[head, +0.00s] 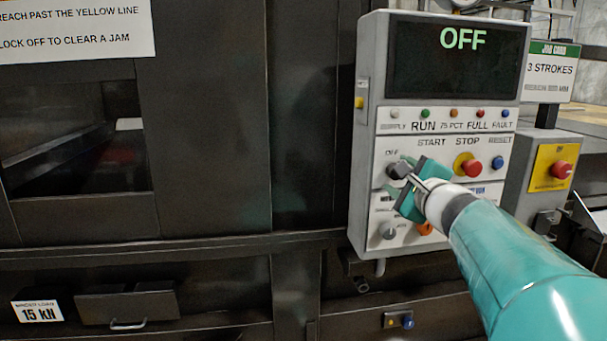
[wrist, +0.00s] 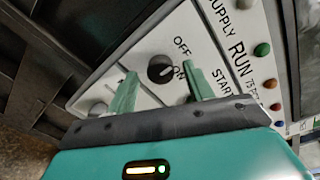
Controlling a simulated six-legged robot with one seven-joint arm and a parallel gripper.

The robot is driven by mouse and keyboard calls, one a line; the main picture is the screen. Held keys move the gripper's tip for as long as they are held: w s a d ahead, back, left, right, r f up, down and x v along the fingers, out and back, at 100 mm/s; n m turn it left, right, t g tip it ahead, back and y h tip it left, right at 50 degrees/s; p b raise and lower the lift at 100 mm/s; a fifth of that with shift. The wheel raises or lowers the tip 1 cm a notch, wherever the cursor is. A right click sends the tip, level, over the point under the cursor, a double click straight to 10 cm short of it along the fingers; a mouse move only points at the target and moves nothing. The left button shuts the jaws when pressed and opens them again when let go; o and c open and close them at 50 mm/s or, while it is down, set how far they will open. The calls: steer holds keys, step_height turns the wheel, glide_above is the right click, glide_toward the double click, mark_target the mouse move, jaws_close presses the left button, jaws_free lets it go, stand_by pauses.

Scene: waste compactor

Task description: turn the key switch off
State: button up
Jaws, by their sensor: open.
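The key switch (head: 397,170) is a dark round knob on the upper left of the light grey control panel (head: 385,237), under an OFF label. In the wrist view the knob (wrist: 160,69) sits beside the OFF and ON labels; which label it points to is hard to tell. My gripper (head: 402,175) is at the panel with its green fingers spread. In the wrist view my gripper (wrist: 161,72) has one finger to each side of the knob, with visible gaps; it is not closed on it. The panel's display (head: 458,62) reads OFF.
A red stop button (head: 472,167) on a yellow ring and a blue reset button (head: 497,162) are right of my gripper. A lower knob (head: 388,231) is below. Dark compactor panels (head: 215,120) fill the left.

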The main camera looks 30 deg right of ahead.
steer(key=v, duration=1.4)
steer(key=shift+r, duration=0.15)
steer(key=w+a+f+n+g+y, duration=0.2)
steer(key=a+f+n+g+y, duration=0.15)
steer(key=a+f+n, duration=0.5)
steer(key=w+a+f+n+g+y, duration=0.2)
steer(key=a+f+n+y, duration=0.3)
steer(key=a, duration=0.6)
steer(key=s+a+f+n+g+h, duration=0.3)
steer(key=s+a+f+n+g, duration=0.3)
steer(key=f+n, duration=0.4)
steer(key=a+n, duration=0.1)
steer(key=n, duration=0.2)
steer(key=shift+a, duration=0.25)
steer(key=shift+h, duration=0.25)
